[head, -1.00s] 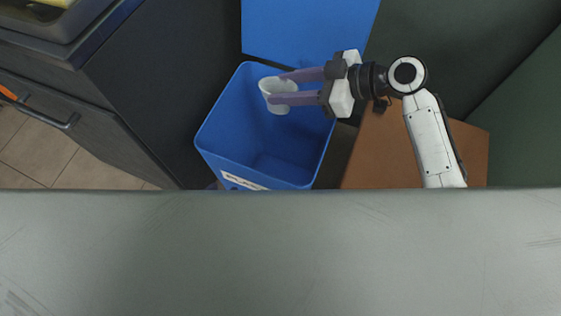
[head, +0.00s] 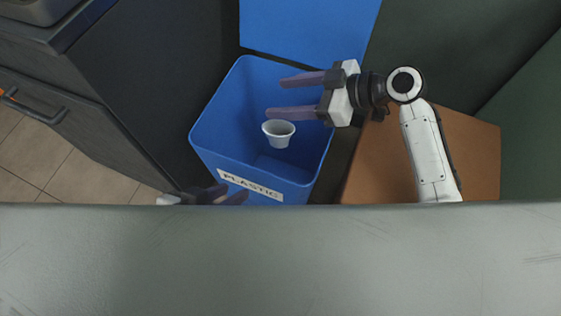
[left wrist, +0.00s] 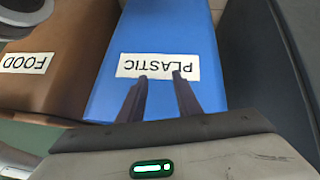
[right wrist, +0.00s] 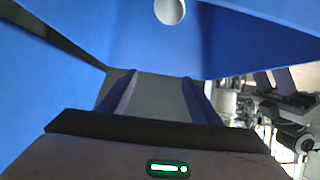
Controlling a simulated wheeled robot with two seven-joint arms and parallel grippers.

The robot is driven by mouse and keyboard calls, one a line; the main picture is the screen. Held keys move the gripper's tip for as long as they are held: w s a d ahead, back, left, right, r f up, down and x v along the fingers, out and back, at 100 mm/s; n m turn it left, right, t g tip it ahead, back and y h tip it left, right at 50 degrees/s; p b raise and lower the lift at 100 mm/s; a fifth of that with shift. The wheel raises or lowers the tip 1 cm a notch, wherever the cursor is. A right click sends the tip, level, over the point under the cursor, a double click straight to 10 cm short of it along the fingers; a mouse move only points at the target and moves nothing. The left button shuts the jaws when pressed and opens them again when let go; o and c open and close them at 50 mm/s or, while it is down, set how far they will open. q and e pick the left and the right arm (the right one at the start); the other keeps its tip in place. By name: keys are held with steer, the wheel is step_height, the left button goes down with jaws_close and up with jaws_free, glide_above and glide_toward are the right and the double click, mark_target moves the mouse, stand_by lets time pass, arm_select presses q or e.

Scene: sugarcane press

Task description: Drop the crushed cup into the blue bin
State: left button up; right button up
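The white cup (head: 280,132) is inside the opening of the blue bin (head: 215,115), below my right gripper (head: 275,97) and apart from its fingers. In the head view its round rim faces up; any crushing is hard to make out. The cup also shows at the top of the right wrist view (right wrist: 169,10), against blue walls. My right gripper is open and empty over the bin. My left gripper (head: 242,193) is low in front of the bin, partly hidden by the grey edge. The left wrist view shows its fingers apart and empty before the PLASTIC label (left wrist: 157,66).
A brown bin (head: 440,155) stands right of the blue bin; the left wrist view shows a brown bin labelled FOOD (left wrist: 55,75). A dark cabinet (head: 130,95) stands at the left. A grey surface (head: 280,265) fills the bottom of the head view.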

arm_select(q)
steer(key=shift+s+a+r+n+t+p, duration=0.15)
steer(key=shift+a+r+n+t+p, duration=0.45)
steer(key=shift+p, duration=0.65)
arm_select(e)
steer(key=v, duration=1)
arm_select(q)
steer(key=shift+a+r, duration=0.15)
arm_select(e)
steer(key=shift+s+d+r, duration=0.1)
